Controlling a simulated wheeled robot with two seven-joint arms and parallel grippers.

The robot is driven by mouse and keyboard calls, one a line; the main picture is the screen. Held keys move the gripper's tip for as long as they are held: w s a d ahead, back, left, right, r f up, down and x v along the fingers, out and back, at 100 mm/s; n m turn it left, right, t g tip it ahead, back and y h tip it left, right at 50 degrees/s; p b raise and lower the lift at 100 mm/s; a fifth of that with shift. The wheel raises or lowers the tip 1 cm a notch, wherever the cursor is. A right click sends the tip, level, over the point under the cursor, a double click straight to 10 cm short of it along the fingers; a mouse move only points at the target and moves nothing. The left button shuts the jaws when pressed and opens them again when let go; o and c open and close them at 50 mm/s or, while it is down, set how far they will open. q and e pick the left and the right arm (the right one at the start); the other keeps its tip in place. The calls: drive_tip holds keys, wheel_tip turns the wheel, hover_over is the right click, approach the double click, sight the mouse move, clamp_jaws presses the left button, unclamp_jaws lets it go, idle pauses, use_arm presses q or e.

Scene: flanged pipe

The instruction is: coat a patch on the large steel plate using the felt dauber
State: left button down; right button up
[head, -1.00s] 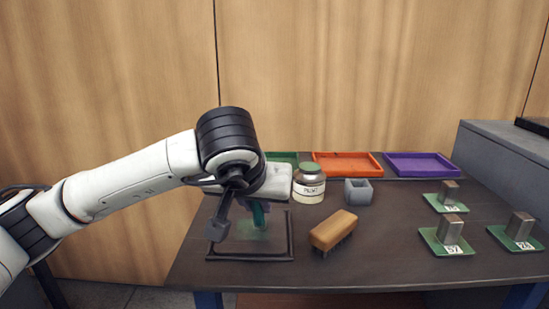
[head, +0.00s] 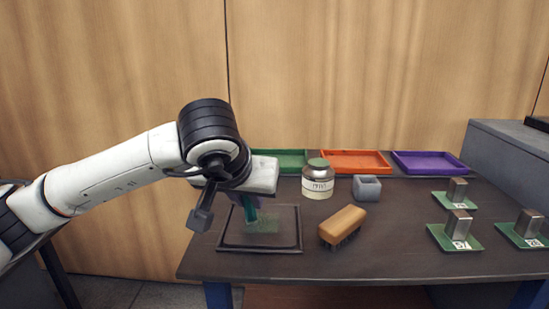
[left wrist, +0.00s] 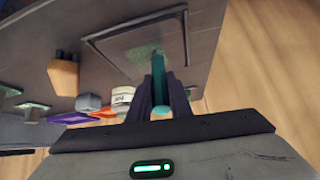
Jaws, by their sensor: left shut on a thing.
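The large steel plate (head: 284,238) is a dark, framed square lying flat on the table. A green coated patch (head: 263,226) shows on its middle; the plate also shows in the left wrist view (left wrist: 112,40). My left gripper (head: 250,200) is over the plate and shut on the felt dauber (head: 251,213), a teal-green stick pointing down at the patch. In the left wrist view the dauber (left wrist: 158,75) stands between the two dark fingers. I cannot tell whether its tip touches the plate. My right gripper is in neither view.
A paint jar (head: 318,182), a grey cup (head: 367,188) and a wooden brush (head: 342,226) stand right of the plate. Green (head: 283,160), orange (head: 355,162) and purple (head: 429,163) trays line the back. Green cards with metal blocks (head: 456,230) sit at right.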

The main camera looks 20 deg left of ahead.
use_arm(q)
drive_tip(key=shift+s+a, duration=0.2)
drive_tip(key=shift+a, duration=0.6)
wheel_tip(320, 180, up, 8)
drive_tip(key=p, duration=0.5)
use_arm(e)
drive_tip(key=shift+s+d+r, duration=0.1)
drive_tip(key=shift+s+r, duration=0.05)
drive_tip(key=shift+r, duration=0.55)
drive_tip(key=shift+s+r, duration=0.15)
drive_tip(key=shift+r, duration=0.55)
use_arm(q)
drive_tip(key=shift+s, duration=0.1)
